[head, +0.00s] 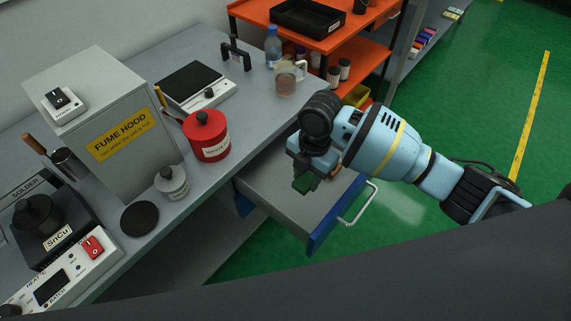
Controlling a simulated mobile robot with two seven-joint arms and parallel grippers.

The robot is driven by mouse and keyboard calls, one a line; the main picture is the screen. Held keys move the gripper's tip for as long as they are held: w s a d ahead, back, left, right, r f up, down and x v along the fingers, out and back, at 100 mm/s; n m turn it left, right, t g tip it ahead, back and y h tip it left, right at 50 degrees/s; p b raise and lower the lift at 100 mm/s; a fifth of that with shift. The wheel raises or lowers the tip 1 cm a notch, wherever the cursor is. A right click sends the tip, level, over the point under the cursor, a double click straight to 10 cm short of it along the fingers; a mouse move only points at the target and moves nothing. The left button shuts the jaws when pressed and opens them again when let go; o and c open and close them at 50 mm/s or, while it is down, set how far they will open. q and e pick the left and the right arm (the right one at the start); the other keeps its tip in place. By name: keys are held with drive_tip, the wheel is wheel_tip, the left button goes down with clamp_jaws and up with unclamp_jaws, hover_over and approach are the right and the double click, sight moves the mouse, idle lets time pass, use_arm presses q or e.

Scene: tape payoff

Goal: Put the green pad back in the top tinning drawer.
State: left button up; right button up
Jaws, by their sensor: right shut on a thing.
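My right gripper (305,172) comes in from the right, pointing down over the open drawer. It is shut on the green pad (304,184), a small dark green block at its tips. The drawer (282,200) is pulled out from under the bench, with a grey inside, a blue front and a pale bar handle (358,204). The pad is over the drawer's inside; I cannot tell whether it touches the bottom. A small orange-brown thing (336,172) shows partly behind the gripper. My left gripper is not in view.
On the bench stand a red waste can (207,136), a small grey lidded pot (171,182), a black disc (139,219), a hotplate-like unit (192,84) and a clear jug (287,80). An orange shelf cart (345,60) stands behind. Green floor is free at right.

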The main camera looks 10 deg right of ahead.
sight(302, 204)
drive_tip(key=shift+f, duration=0.15)
drive_tip(key=shift+f+b, duration=0.5)
drive_tip(key=shift+f, duration=4.4)
drive_tip(key=shift+f, duration=0.15)
drive_tip(key=o, duration=1)
drive_tip(key=shift+o, duration=0.2)
